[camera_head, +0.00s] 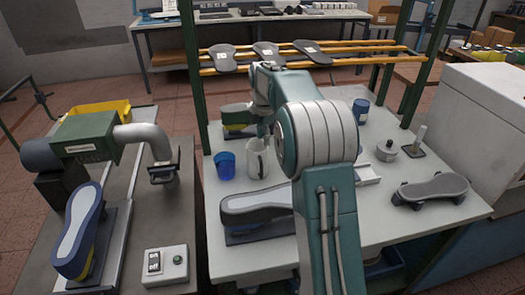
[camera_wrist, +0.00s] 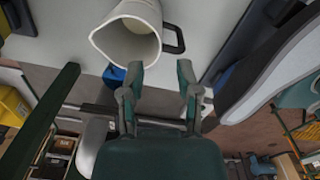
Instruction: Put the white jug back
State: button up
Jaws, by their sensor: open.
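The white jug (camera_head: 257,158) stands upright on the light workbench (camera_head: 390,225), just right of a blue cup (camera_head: 225,165). In the wrist view the jug (camera_wrist: 128,35) shows its open mouth, with a dark handle on its right side. My gripper (camera_wrist: 160,75) is open in the wrist view, its fingertips close to the jug's rim and handle with nothing between them. In the head view my arm hides much of the gripper, and I cannot tell if it touches the jug.
A blue can (camera_head: 361,110) and a grey round object (camera_head: 387,150) stand right of my arm. A machine bench (camera_head: 150,220) is at left.

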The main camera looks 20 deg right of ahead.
jog(key=s+a+r+m+t, duration=0.1)
jog(key=s+a+r+m, duration=0.4)
jog(key=s, duration=0.4)
jog(key=s+a+r+m+t, duration=0.2)
jog(key=s+a+r+m, duration=0.25)
jog(key=s+r, duration=0.3)
jog(key=s+a+f+m+t, duration=0.1)
jog(key=s+f+m, duration=0.2)
jog(key=s, duration=0.6)
jog(key=s+a+f+m+t, duration=0.1)
jog(key=s+a+f+m, duration=0.1)
jog(key=s+m, duration=0.5)
jog(key=shift+s+a+f, duration=0.3)
jog(key=shift+s+f, duration=0.2)
jog(key=shift+s, duration=0.5)
